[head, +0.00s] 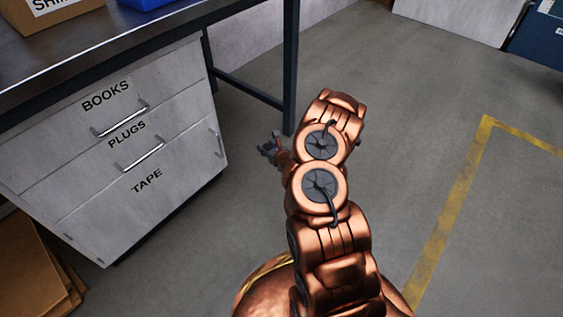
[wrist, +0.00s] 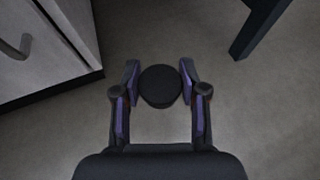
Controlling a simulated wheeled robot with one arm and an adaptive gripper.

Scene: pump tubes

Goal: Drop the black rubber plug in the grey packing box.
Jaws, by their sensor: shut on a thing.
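My gripper (head: 270,152) is held out over the floor beside the drawer cabinet in the head view. In the wrist view, my gripper (wrist: 160,76) is shut on the round black rubber plug (wrist: 160,88), which sits between the two fingertips. The floor shows below the plug. In the head view the plug is too small to make out at the gripper. I cannot pick out a grey packing box in either view.
A workbench (head: 95,65) stands at left, above a cabinet (head: 140,215) with drawers marked BOOKS, PLUGS and TAPE, all shut. A bench leg (head: 290,75) rises near my gripper. Flat cardboard (head: 35,270) leans at lower left. The floor at right is clear, with yellow lines.

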